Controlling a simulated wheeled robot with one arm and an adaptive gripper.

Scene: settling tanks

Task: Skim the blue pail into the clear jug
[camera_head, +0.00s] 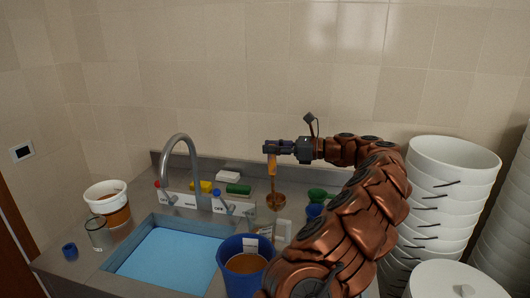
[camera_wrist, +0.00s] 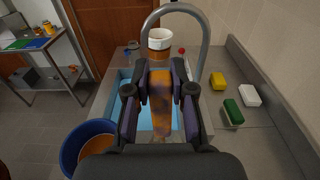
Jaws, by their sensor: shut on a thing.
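My gripper (camera_head: 271,149) is shut on the orange handle of a ladle (camera_head: 277,200). The ladle hangs down with its bowl above the back of the counter, behind the blue pail and apart from it. In the wrist view, the orange handle (camera_wrist: 161,100) shows between the fingers; the bowl is hidden there. The blue pail (camera_head: 228,277) stands at the front by the sink and holds brown liquid; it also shows at lower left in the wrist view (camera_wrist: 68,152). The clear jug (camera_head: 98,234) stands left of the sink. Its contents are hard to tell.
The tall tap (camera_head: 179,137) arches over the blue sink (camera_head: 172,262). Yellow, green (camera_head: 238,189) and white blocks lie behind it. Stacked white buckets (camera_head: 440,190) crowd the right.

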